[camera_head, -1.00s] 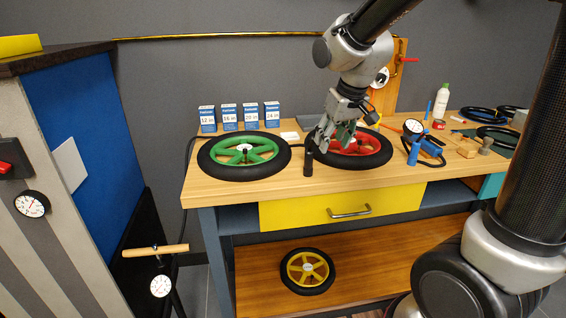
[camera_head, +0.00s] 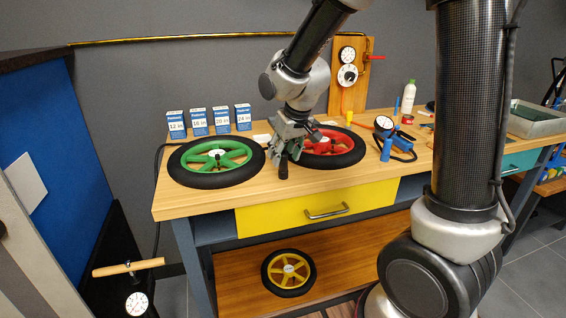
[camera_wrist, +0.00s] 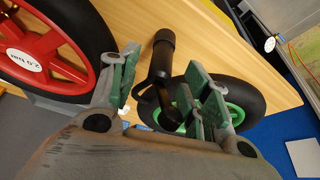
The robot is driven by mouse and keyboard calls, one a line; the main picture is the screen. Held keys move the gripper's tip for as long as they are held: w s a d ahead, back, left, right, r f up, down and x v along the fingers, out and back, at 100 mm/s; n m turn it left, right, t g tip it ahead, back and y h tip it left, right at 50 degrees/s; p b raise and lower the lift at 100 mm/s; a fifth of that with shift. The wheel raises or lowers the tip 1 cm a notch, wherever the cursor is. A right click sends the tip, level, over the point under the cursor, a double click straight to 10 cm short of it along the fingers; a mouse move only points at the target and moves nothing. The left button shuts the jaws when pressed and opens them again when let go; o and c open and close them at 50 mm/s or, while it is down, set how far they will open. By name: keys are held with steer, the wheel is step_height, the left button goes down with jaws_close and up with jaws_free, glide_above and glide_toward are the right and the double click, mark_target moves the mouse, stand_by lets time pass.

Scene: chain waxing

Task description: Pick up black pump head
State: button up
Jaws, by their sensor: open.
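The black pump head (camera_head: 283,167) is a dark upright cylinder on the wooden tabletop, between the green-rimmed wheel (camera_head: 195,177) and the red-rimmed wheel (camera_head: 347,154). My gripper (camera_head: 284,150) is just above it and partly hides its upper part. In the wrist view the black pump head (camera_wrist: 164,45) lies between the two green-padded fingers of my gripper (camera_wrist: 163,80). The fingers are open, with a visible gap on each side. A dark hose or lever part shows near the finger bases. I cannot tell whether either finger touches it.
Blue-labelled boxes (camera_head: 199,122) stand behind the green wheel. A blue pump with gauge (camera_head: 386,150) stands right of the red wheel. A wooden board with dials (camera_head: 347,85) is at the back. The workbench (camera_head: 215,205) has bare wood along its front edge.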

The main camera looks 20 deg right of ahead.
steer(key=shift+x, duration=1)
steer(key=shift+c, duration=0.4)
jaws_close()
steer(key=shift+r, duration=0.1)
